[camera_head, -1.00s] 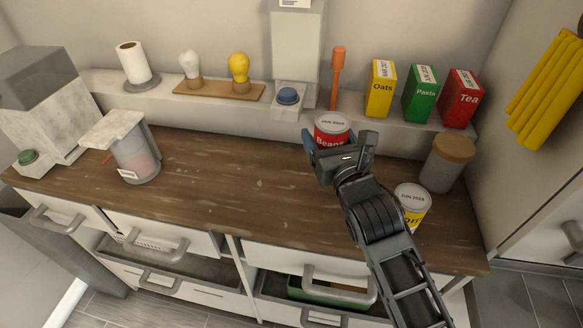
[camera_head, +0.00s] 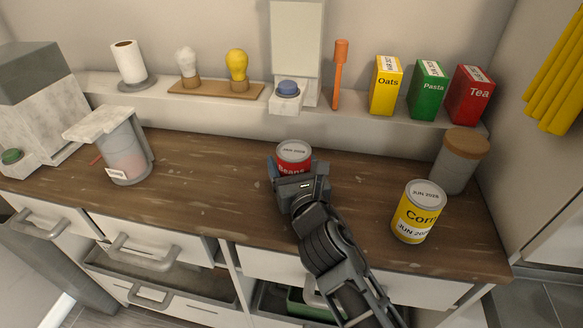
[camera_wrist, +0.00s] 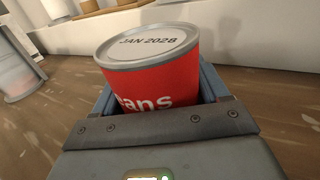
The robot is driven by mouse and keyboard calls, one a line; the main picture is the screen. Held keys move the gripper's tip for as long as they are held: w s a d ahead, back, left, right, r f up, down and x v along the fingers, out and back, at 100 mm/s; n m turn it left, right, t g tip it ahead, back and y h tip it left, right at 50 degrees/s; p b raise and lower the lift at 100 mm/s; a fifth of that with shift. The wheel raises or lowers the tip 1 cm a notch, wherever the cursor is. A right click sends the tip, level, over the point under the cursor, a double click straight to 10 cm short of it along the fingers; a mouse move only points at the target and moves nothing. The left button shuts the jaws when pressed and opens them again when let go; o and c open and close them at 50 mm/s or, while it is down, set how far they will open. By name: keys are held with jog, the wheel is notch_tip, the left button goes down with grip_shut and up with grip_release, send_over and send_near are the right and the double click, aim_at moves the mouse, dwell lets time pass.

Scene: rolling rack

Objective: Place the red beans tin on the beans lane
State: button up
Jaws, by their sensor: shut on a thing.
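The red beans tin (camera_head: 291,166) has a grey lid dated JAN 2028. It is upright between the jaws of my gripper (camera_head: 293,178), over the middle of the wooden counter. The wrist view shows the tin (camera_wrist: 165,88) between the two fingers of my gripper (camera_wrist: 160,105), its label partly hidden by the gripper body. I cannot tell whether its base touches the counter. I see no marked beans lane.
A yellow corn tin (camera_head: 416,214) and a grey canister with a wooden lid (camera_head: 461,163) stand at the right. A lidded grey jar (camera_head: 122,150) stands at the left. Oats, pasta and tea boxes (camera_head: 428,90) line the back ledge. The left-middle of the wooden counter (camera_head: 205,180) is clear.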

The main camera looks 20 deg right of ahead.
jog(key=o, duration=1.4)
jog(key=shift+f, duration=0.1)
jog(key=shift+r, duration=0.2)
jog(key=s, duration=0.3)
jog(key=s+a, duration=0.1)
jog(key=s, duration=0.7)
jog(key=shift+s+a+f, duration=0.1)
jog(key=shift+s+a, duration=0.05)
jog(key=shift+s, duration=0.25)
